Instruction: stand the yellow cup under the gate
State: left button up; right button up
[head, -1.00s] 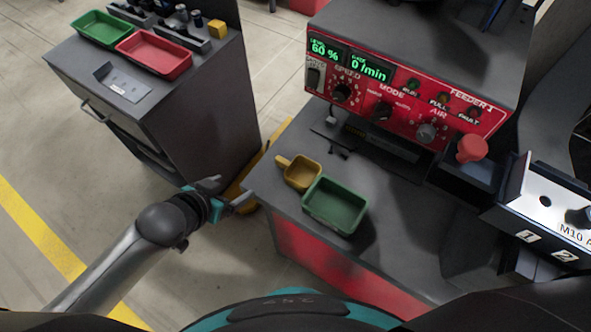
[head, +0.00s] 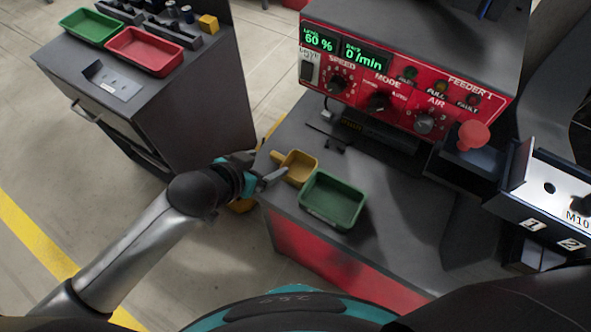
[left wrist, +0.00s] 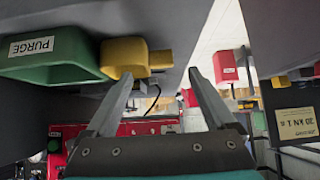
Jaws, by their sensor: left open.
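The yellow cup (head: 299,169), a small square scoop with a short handle, stands upright on the grey bench top near its left edge. It also shows in the left wrist view (left wrist: 124,58), which looks upside down, with its handle between the fingers' lines of sight. My left gripper (head: 268,170) is open and empty, just left of the cup at the handle's side. In the left wrist view its two fingers (left wrist: 164,75) are spread, and I see no grip on the handle. The gate is not clearly identifiable; a dark recess (head: 378,138) lies beneath the red feeder panel. My right gripper is out of view.
A green tray (head: 333,201) stands close right of the cup. The red feeder panel (head: 400,85) rises behind, with a red knob (head: 473,135) at its right. A separate grey cabinet (head: 150,90) carries green and red trays. Bench space right of the green tray is clear.

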aim_at(277, 158)
pick_arm(q)
jog(key=shift+b+x, duration=0.9)
jog(key=shift+x, duration=1.9)
jog(key=shift+r, duration=0.1)
jog(key=shift+c, duration=0.3)
grip_shut()
